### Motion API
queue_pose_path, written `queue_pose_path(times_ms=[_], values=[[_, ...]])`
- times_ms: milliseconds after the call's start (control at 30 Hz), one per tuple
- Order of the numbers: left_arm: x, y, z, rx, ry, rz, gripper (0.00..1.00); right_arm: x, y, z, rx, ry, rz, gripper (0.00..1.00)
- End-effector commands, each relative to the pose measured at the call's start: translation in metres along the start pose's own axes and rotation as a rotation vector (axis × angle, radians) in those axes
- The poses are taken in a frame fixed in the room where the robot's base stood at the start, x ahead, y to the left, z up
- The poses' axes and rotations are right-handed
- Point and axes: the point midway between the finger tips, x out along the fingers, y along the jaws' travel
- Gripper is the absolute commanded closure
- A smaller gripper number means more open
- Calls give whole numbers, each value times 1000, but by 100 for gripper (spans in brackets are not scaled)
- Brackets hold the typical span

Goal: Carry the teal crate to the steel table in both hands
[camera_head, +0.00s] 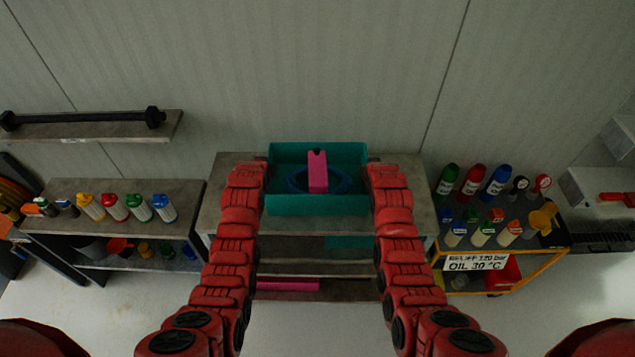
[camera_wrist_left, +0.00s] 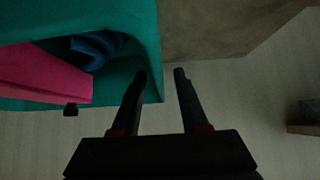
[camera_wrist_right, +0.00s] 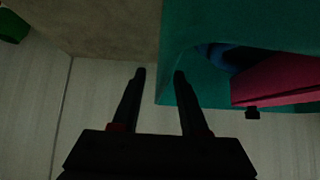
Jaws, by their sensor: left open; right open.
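The teal crate (camera_head: 318,206) sits on a grey-topped table (camera_head: 228,200) in the middle of the head view. A pink block (camera_head: 318,172) and a dark blue ring-like thing (camera_head: 345,182) lie in it. My left gripper (camera_wrist_left: 160,72) is open at the crate's left side; one finger overlaps the edge of the teal wall (camera_wrist_left: 152,40) in the left wrist view. My right gripper (camera_wrist_right: 160,72) is open at the right side, its fingertips by the edge of the teal wall (camera_wrist_right: 185,30). In the head view both gripper tips are hidden behind my arms. Contact with the crate cannot be told.
A shelf unit (camera_head: 60,190) with several bottles stands at the left. A yellow-framed cart (camera_head: 540,258) with bottles stands at the right. A wall shelf (camera_head: 60,131) holds a black bar (camera_head: 80,117). A magenta bar (camera_head: 288,286) lies below the table. The wall is close behind.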

Motion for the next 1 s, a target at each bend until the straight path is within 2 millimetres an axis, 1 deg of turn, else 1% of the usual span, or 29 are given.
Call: queue_pose_path(times_ms=[300, 367, 500, 533, 567, 1000], values=[[1, 0, -1, 0, 2, 0, 56, 1, 0, 0, 0, -1, 0, 56], [1, 0, -1, 0, 2, 0, 67, 1, 0, 0, 0, -1, 0, 67], [1, 0, -1, 0, 2, 0, 92, 1, 0, 0, 0, -1, 0, 92], [1, 0, -1, 0, 3, 0, 98, 1, 0, 0, 0, -1, 0, 98], [1, 0, -1, 0, 3, 0, 100, 1, 0, 0, 0, -1, 0, 100], [0, 0, -1, 0, 3, 0, 100, 1, 0, 0, 0, -2, 0, 100]])
